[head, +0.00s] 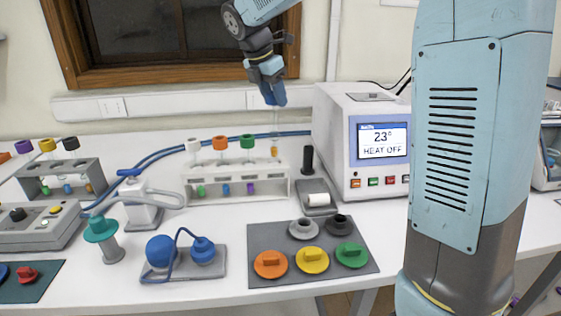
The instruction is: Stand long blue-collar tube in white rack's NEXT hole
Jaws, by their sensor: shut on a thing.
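The white rack (236,177) stands on the table at the middle. A white-capped tube (193,146), an orange-capped tube (220,145) and a green-capped tube (247,144) stand in it, left to right. My gripper (275,99) is above the rack's right end, shut on a long clear tube (275,126). The held tube hangs about upright, with something orange at its bottom. That bottom shows at or just above the rack's top, right of the green-capped tube. I cannot tell whether it has entered a hole. The tube's collar is hidden by the gripper.
A heater box (345,150) with a screen stands close right of the rack. A grey rack (62,178) with capped tubes stands left. A knob panel (267,238) lies in front.

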